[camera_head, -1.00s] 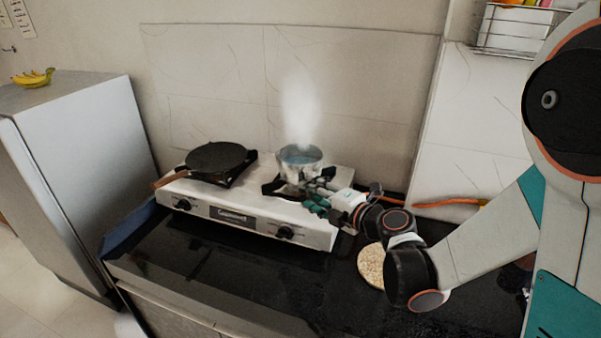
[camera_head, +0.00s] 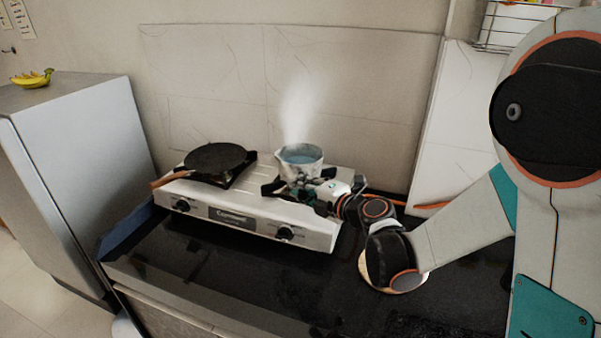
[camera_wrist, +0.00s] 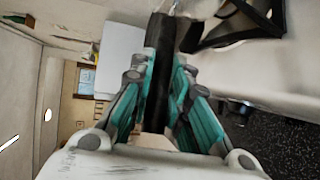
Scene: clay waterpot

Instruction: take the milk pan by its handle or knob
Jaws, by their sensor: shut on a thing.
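The milk pan (camera_head: 301,168) is a small light metal pot with bluish liquid inside and steam rising from it. In the head view it is at the right burner of the white stove (camera_head: 250,218); I cannot tell whether it is clear of the grate. My gripper (camera_head: 308,190) is in front of the pan, on its near side. In the wrist view the teal fingers of my gripper (camera_wrist: 165,78) are shut on the pan's long dark handle (camera_wrist: 160,42), which runs between them. The pan's body is almost wholly out of the wrist view.
A black flat pan (camera_head: 215,158) with a brown handle sits on the left burner. A round light mat (camera_head: 408,284) lies on the black counter (camera_head: 200,270), partly behind my arm. A wall rack (camera_head: 507,24) hangs at upper right. A fridge (camera_head: 85,130) stands at left.

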